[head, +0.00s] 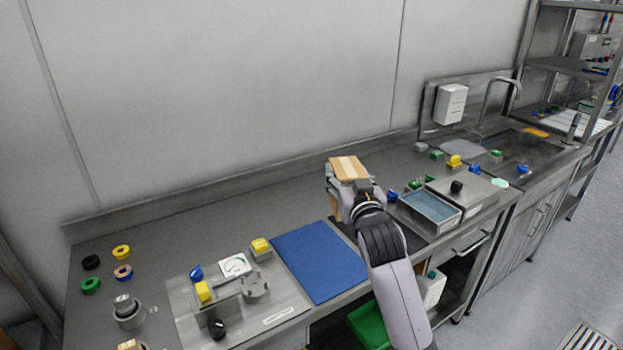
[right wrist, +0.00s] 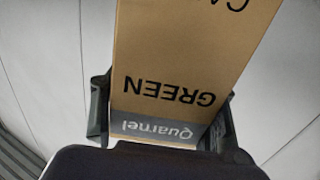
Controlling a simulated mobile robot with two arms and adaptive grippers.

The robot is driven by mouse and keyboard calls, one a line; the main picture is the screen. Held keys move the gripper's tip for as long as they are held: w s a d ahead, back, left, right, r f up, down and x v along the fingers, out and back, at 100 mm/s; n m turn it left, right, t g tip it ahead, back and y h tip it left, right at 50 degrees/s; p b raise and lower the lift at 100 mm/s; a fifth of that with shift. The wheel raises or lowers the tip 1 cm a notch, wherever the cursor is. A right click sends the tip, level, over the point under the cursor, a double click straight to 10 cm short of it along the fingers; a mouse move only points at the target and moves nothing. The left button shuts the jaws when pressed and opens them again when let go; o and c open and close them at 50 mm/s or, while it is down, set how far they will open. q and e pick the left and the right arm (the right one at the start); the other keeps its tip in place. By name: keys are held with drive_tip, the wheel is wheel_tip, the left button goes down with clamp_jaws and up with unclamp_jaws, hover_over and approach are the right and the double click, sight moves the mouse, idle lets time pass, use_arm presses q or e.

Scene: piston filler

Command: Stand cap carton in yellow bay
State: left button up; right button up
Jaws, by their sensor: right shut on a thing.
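A tan cardboard carton (head: 348,167) with a pale stripe along its top is held by my right gripper (head: 350,187), above the back part of the steel counter. In the right wrist view the carton (right wrist: 190,55) fills the space between the two dark fingers of the gripper (right wrist: 163,118). Its face reads "GREEN", with a grey band marked "Quarnel"; the lettering is upside down in that view. The gripper is shut on the carton. I cannot make out a yellow bay; the arm hides part of the counter. My left gripper is not in view.
A blue mat (head: 318,258) lies left of my arm. A steel plate with a filler fixture (head: 228,290) stands further left, near several coloured rings. A steel tray with a blue inside (head: 432,208) and several coloured blocks are right of my arm, before the sink (head: 520,152).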

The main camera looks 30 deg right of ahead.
drive_tip(key=shift+r, duration=0.25)
drive_tip(key=s+a+f+n+y, duration=0.2)
drive_tip(key=s+a+f+y, duration=0.1)
drive_tip(key=s+a+f, duration=0.45)
drive_tip(key=s+a+f+n+y, duration=0.2)
drive_tip(key=s+a+f+y, duration=0.15)
drive_tip(key=s+a, duration=0.6)
drive_tip(key=s+a+f, duration=0.1)
drive_tip(key=s+f, duration=0.2)
drive_tip(key=s, duration=0.3)
drive_tip(key=shift+s+a+f+t+h, duration=0.15)
drive_tip(key=shift+s+a+t+h, duration=0.25)
drive_tip(key=shift+h, duration=0.05)
